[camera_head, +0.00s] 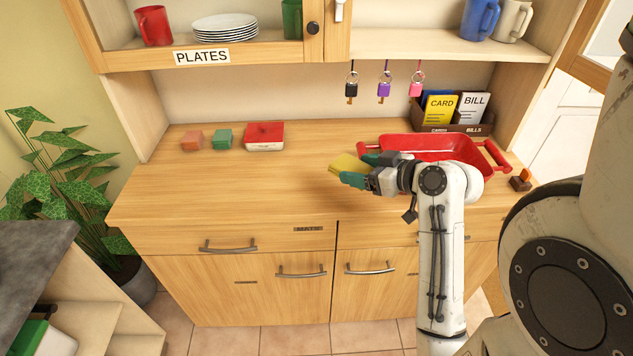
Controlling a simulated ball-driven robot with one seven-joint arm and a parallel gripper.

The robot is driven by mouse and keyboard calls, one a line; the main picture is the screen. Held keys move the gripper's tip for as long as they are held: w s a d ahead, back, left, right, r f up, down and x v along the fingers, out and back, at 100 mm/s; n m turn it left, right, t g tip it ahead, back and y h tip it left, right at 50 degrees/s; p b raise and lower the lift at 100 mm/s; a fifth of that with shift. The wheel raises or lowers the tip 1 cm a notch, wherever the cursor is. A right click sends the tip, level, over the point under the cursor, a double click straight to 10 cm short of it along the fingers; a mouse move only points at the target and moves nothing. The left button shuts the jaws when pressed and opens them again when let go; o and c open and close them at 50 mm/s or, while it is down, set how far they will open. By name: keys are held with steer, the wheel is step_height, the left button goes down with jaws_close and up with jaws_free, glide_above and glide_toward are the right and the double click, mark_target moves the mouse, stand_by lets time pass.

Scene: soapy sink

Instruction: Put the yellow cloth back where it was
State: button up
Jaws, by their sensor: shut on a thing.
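The yellow cloth (347,165) shows as a small folded yellow piece between the fingers of my gripper (362,170). My gripper is shut on it over the right half of the wooden counter, just left of the red tray. Part of the cloth is hidden by the fingers. I cannot tell whether the cloth touches the counter.
A red tray (489,152) stands right of my gripper, partly behind my arm. A red-lidded box (264,136), a green block (222,138) and an orange block (192,140) sit at the back left. A card holder (451,127) stands at the back right. The counter's left front is clear.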

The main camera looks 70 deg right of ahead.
steer(key=p+x, duration=0.1)
steer(key=x, duration=0.6)
glide_above(322, 192)
steer(key=f, duration=0.3)
steer(key=s+f, duration=0.1)
steer(key=f, duration=0.1)
steer(key=shift+a, duration=0.15)
steer(key=shift+w+f+p, duration=0.3)
steer(key=shift+w+f, duration=0.1)
steer(key=shift+f, duration=0.05)
steer(key=shift+f+p, duration=0.4)
steer(key=shift+f, duration=1.25)
steer(key=o, duration=1)
steer(key=shift+f, duration=0.1)
steer(key=b+v, duration=0.1)
steer(key=v, duration=1.1)
steer(key=shift+b, duration=0.4)
